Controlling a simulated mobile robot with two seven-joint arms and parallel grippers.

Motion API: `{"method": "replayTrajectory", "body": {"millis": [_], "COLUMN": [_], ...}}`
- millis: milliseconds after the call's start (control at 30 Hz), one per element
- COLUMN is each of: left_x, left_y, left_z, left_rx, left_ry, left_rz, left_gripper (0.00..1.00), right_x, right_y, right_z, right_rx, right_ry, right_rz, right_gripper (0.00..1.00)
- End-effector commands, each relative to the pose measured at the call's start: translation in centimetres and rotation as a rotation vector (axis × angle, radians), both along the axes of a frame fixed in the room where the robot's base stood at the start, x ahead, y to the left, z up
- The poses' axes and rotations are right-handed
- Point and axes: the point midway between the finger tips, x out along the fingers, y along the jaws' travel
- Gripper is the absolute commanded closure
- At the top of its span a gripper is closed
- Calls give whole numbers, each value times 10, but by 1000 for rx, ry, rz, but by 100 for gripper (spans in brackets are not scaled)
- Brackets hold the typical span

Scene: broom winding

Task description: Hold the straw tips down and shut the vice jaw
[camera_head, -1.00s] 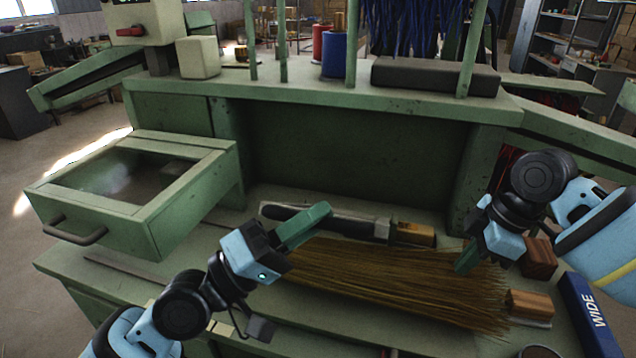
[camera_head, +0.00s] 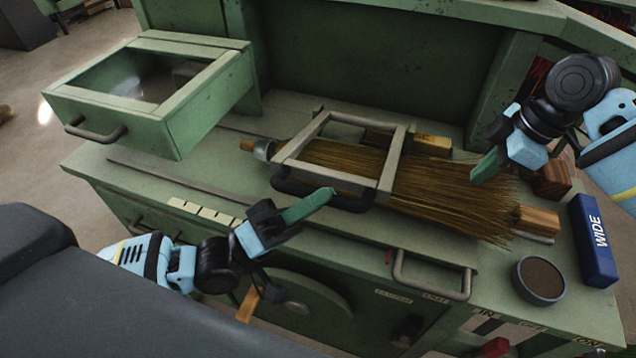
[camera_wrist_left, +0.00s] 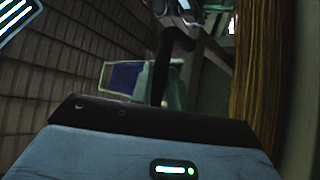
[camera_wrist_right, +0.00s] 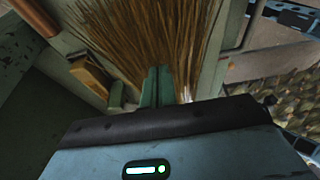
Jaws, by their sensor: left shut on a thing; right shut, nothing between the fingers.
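The broom straw (camera_head: 445,195) lies across the green bench, tips fanned to the right. The vice jaw (camera_head: 397,160), a grey rectangular frame, lies over the straw; I cannot tell whether it is fully shut. Its black handle (camera_head: 290,187) faces the front. My left gripper (camera_head: 328,194) is shut on this handle at the bench front. My right gripper (camera_head: 476,177) is shut and empty, its fingers at the straw near the tips. In the right wrist view its closed green fingers (camera_wrist_right: 157,82) are over the straw (camera_wrist_right: 150,30); contact is unclear. Straw (camera_wrist_left: 262,80) fills the right of the left wrist view.
An open drawer (camera_head: 195,110) juts out at left. Wooden blocks (camera_head: 553,180), a blue "WIDE" box (camera_head: 594,240) and a round dark cup (camera_head: 540,280) stand at right. A grey bar handle (camera_head: 432,281) is at the bench front.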

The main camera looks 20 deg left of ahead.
Motion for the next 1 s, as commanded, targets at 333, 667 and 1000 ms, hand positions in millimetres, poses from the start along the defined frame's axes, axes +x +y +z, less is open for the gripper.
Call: {"method": "replayTrajectory", "body": {"millis": [333,667,1000], "left_x": [-3,0,0], "left_y": [0,1,1], "left_z": [-54,-56,-60], "left_rx": [47,40,38], "left_ry": [77,58,55], "left_rz": [0,8,6], "left_gripper": [100,100,100], "right_x": [0,0,0], "right_y": [0,0,0], "right_z": [-10,-6,-6], "right_rx": [0,0,0], "right_ry": [10,7,6], "right_rz": [0,0,0], "right_gripper": [100,100,100]}}
